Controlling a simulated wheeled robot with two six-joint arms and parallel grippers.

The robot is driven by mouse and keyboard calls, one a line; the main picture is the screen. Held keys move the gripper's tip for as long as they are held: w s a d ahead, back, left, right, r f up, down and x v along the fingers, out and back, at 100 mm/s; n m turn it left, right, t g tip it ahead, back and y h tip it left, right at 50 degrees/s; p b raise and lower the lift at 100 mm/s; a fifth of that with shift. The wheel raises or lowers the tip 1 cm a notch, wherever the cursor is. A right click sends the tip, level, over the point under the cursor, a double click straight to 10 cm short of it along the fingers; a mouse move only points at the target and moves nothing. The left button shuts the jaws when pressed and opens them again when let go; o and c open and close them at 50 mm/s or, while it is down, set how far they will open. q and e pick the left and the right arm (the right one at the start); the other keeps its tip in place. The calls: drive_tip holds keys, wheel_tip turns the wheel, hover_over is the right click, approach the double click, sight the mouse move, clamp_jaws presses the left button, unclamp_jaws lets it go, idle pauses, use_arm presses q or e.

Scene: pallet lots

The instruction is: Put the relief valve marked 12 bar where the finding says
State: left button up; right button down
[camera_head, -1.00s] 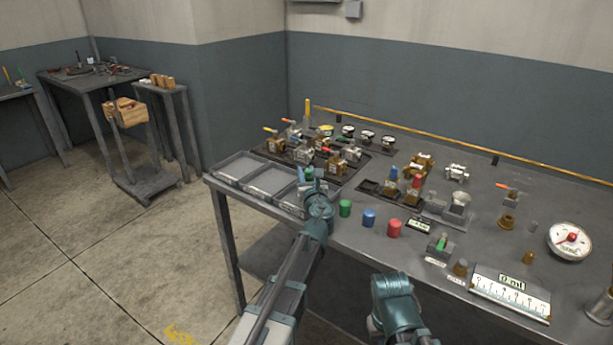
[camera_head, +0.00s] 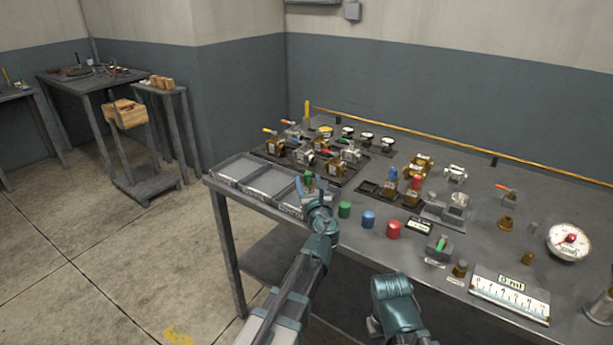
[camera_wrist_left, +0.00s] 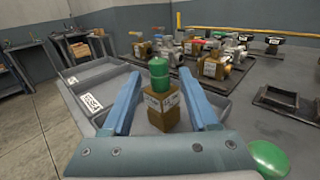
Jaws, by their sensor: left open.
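A brass block with a green cap (camera_wrist_left: 160,98), likely a relief valve, stands upright in the right tray compartment. Its label is too small to read. Its green cap shows in the head view (camera_head: 309,179). My left gripper (camera_wrist_left: 163,100) is open, its two blue fingers apart on either side of the block; it shows in the head view (camera_head: 313,189). The row of grey trays (camera_head: 228,179) has a printed label in the wrist view, which I cannot read surely. The finding is not legible. Only part of my right arm shows, without its fingers.
Several valves with coloured levers stand on a dark board (camera_head: 345,178) behind the trays. A dark rack (camera_head: 368,188) holds blocks with blue and red caps. The left and middle trays look empty.

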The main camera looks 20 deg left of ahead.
use_arm(q)
drive_tip(key=v, duration=0.7)
drive_tip(key=shift+d, duration=0.1)
